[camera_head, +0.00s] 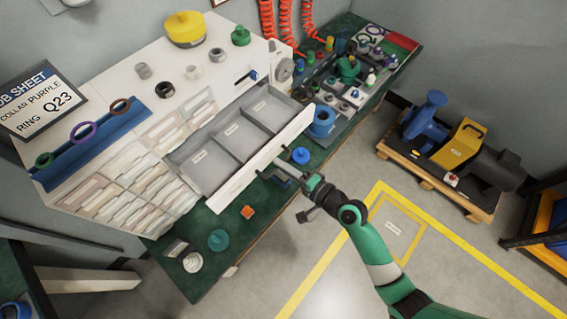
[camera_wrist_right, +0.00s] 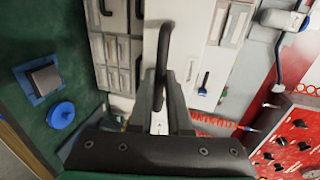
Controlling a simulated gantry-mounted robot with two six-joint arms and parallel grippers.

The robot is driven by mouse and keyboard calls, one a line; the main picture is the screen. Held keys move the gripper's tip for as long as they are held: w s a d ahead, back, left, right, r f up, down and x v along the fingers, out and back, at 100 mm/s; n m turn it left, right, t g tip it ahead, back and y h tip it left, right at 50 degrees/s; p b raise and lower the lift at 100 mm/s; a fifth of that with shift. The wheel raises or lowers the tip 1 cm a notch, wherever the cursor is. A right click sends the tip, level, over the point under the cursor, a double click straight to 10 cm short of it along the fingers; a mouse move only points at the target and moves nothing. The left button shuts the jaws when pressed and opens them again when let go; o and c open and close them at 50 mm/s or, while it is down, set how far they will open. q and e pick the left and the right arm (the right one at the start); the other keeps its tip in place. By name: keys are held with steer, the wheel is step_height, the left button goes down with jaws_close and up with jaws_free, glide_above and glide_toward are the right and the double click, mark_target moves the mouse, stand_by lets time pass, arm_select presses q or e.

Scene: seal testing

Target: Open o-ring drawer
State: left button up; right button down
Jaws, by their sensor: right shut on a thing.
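The drawer (camera_head: 236,187) stands pulled out of the white cabinet and shows grey compartments with small white labels inside. Its front is a long white panel. My right gripper (camera_head: 279,174) is at the outside of this front, near its middle. In the right wrist view the gripper (camera_wrist_right: 160,95) is shut on the dark bar handle (camera_wrist_right: 166,42) of the white front. The fingers partly hide the handle. My left gripper is in neither view.
The green bench top (camera_head: 221,262) carries an orange block (camera_head: 248,212), a teal round part (camera_head: 218,240) and a blue knob (camera_head: 300,156). A job sheet (camera_head: 42,100) and a blue rack (camera_head: 92,145) with rings are at left. A pallet (camera_head: 440,178) stands at right.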

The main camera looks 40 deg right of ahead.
steer(key=c, duration=0.9)
jaws_free()
steer(key=p+v, duration=0.1)
steer(key=v, duration=1)
steer(key=shift+s, duration=0.3)
